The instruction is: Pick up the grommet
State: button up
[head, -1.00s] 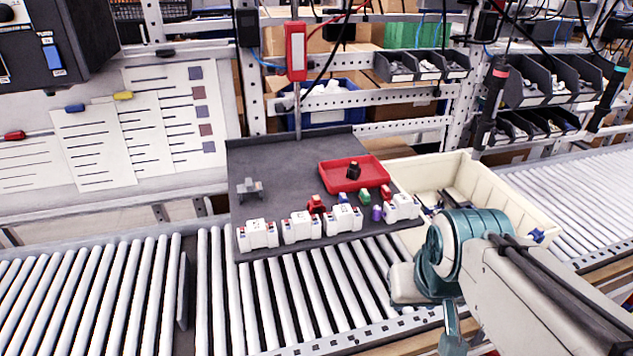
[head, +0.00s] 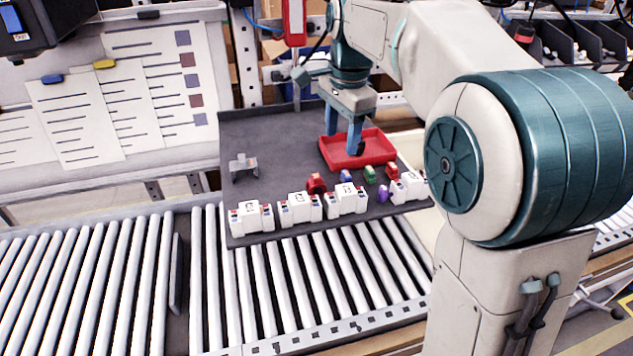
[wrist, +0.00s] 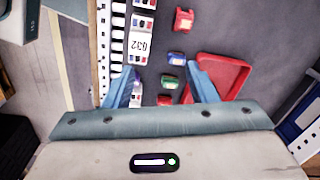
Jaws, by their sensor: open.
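My gripper (head: 343,142) hangs over the red tray (head: 378,146) with its blue fingers apart and nothing visibly held. In the wrist view the gripper (wrist: 163,78) is open, with its right finger over the tray's (wrist: 226,68) edge. I cannot tell for certain which small part is the grommet. A row of small parts lies in front of the tray: a red one (head: 316,183), a blue one (head: 346,176), a green one (head: 370,174), another red one (head: 392,172) and a purple one (head: 383,193). Any dark piece in the tray is hidden by the finger.
Several white terminal blocks (head: 298,208) line the front edge of the dark work board (head: 270,150). A grey bracket (head: 243,167) stands at its left. A red hanging tool (head: 293,18) is behind it. Roller conveyors (head: 100,290) run in front and to the left.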

aim_at(316, 176)
jog(key=w+a+f+m, duration=0.1)
jog(key=w+a+m, duration=0.2)
jog(key=w+a, duration=0.15)
jog(key=shift+g, duration=0.3)
jog(key=f, duration=0.8)
jog(key=shift+s+a+f, duration=0.2)
jog(key=shift+a+f, duration=0.05)
jog(key=shift+a, duration=0.15)
jog(key=f, duration=0.4)
jog(key=shift+s+d+f+p, duration=0.15)
jog(key=shift+s+d+p, duration=0.1)
jog(key=shift+s+p, duration=0.15)
jog(key=shift+f, duration=0.55)
grip_shut()
